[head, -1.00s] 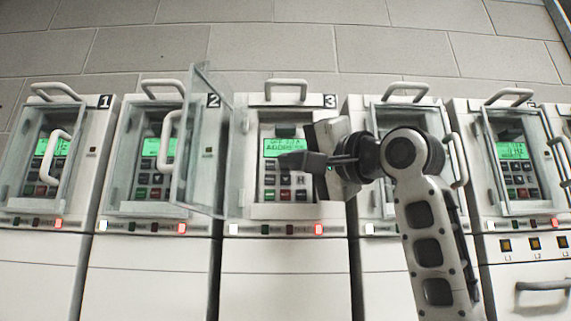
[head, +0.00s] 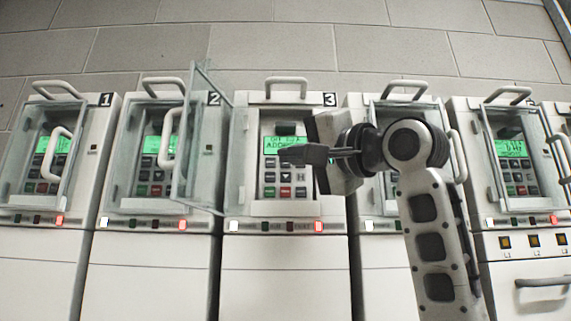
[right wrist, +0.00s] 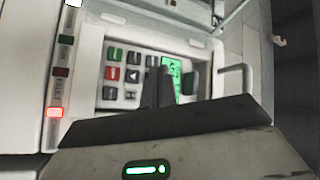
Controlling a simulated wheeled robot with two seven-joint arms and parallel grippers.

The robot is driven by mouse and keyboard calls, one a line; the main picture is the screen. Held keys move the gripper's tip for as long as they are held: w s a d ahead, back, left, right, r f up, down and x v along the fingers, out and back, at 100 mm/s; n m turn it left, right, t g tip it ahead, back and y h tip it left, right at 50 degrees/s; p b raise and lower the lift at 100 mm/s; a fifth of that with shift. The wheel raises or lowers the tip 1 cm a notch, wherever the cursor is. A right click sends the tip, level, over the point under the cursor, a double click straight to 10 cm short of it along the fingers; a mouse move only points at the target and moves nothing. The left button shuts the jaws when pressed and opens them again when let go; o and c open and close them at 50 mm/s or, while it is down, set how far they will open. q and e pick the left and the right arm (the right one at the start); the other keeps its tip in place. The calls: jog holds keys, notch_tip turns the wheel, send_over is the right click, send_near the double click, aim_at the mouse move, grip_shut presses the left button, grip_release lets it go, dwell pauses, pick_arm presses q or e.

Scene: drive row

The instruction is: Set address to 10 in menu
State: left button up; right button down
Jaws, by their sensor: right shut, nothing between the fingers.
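Drive 3 (head: 240,165) stands in the middle with its clear cover (head: 200,140) swung open to the left. Its green display (head: 272,144) shows dark text, with a lower line that seems to begin "ADD"; the rest is hidden or too blurred to read. Below it, the keypad (head: 270,191) has grey, green and red keys; it also shows in the right wrist view (right wrist: 122,75). My right gripper (head: 284,154) is shut and empty, its fingertips in front of the display's lower edge and upper keys. I cannot tell whether they touch a key. My left gripper is not in view.
Drives 1 (head: 80,190) and 2 (head: 130,200) on the left have shut clear covers with handles. More drives stand on the right, one with a lit display (head: 510,148). The open cover juts out left of the drive 3 keypad.

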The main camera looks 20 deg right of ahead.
jog(key=shift+w, duration=0.1)
dwell(0.4)
jog(key=shift+w+d+p, duration=0.15)
jog(key=shift+w+p, duration=0.15)
jog(key=shift+w, duration=0.05)
jog(key=shift+w, duration=0.2)
dwell(1.0)
jog(key=shift+s+b, duration=0.3)
jog(key=shift+s, duration=0.35)
jog(key=shift+w, duration=0.1)
jog(key=shift+w, duration=0.35)
jog(key=shift+w+d+p, duration=0.1)
jog(key=shift+w+p, duration=0.2)
jog(key=shift+p, duration=0.05)
dwell(0.7)
jog(key=shift+s+a+b, duration=0.25)
jog(key=shift+s+b, duration=0.1)
jog(key=shift+s, duration=0.4)
